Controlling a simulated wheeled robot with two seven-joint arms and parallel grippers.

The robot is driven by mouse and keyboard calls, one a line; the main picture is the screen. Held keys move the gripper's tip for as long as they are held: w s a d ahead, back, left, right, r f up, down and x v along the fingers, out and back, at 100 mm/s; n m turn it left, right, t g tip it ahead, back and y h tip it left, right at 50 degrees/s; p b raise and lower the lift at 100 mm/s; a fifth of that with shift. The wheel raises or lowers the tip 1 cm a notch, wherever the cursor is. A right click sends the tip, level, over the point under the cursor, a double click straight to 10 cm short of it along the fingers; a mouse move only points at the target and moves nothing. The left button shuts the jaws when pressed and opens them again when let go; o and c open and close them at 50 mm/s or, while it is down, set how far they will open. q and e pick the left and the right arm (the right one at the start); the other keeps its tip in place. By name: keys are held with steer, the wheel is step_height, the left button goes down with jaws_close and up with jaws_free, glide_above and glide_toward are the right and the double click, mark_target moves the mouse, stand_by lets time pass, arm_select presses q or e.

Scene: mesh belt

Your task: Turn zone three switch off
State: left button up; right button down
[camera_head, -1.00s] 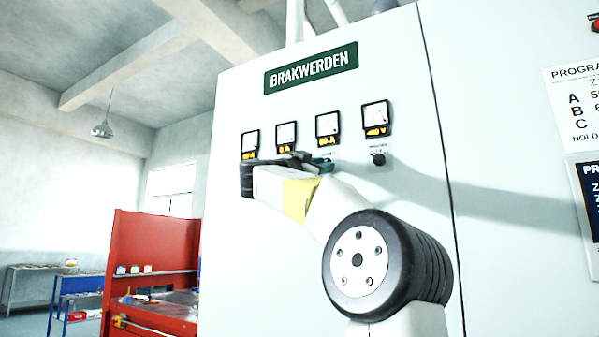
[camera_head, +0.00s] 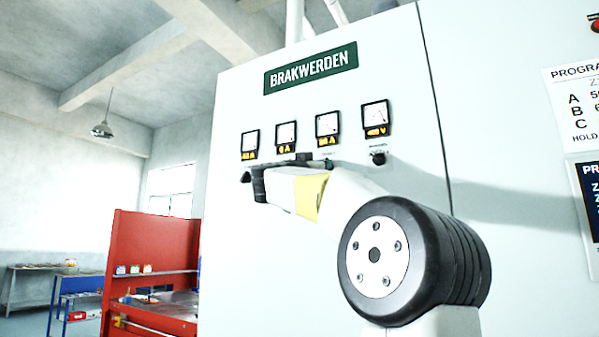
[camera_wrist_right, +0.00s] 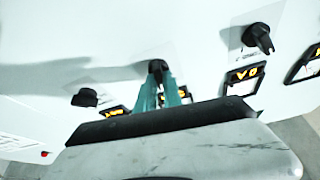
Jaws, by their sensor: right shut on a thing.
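The zone three switch is a black knob (camera_wrist_right: 157,66) on the white cabinet (camera_head: 400,240). It is third from the left in the row below the meters. My right gripper (camera_wrist_right: 160,80) has its teal fingers on either side of this knob, shut on it, in the wrist view. The exact angle of the knob is hard to tell. My left gripper is in neither view.
The voltmeter knob (camera_head: 378,158) and the zone two knob (camera_wrist_right: 257,40) flank the held knob. Several meters, including the third meter (camera_head: 327,125), sit above the row. A red bench (camera_head: 150,255) stands left of the cabinet.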

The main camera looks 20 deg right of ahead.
steer(key=shift+s+d+n+t+y, duration=0.1)
steer(key=shift+n+t+y, duration=0.6)
steer(key=shift+n, duration=1.15)
steer(key=shift+w+a+n+t+y, duration=0.1)
steer(key=shift+n+t+y, duration=0.55)
steer(key=shift+n, duration=1.25)
steer(key=shift+s+d+n+t+y, duration=0.1)
steer(key=shift+n+t+y, duration=0.6)
steer(key=shift+n, duration=1.45)
steer(key=c, duration=1.5)
jaws_free()
steer(key=v, duration=0.7)
steer(key=shift+s+a, duration=0.25)
steer(key=shift+s, duration=0.1)
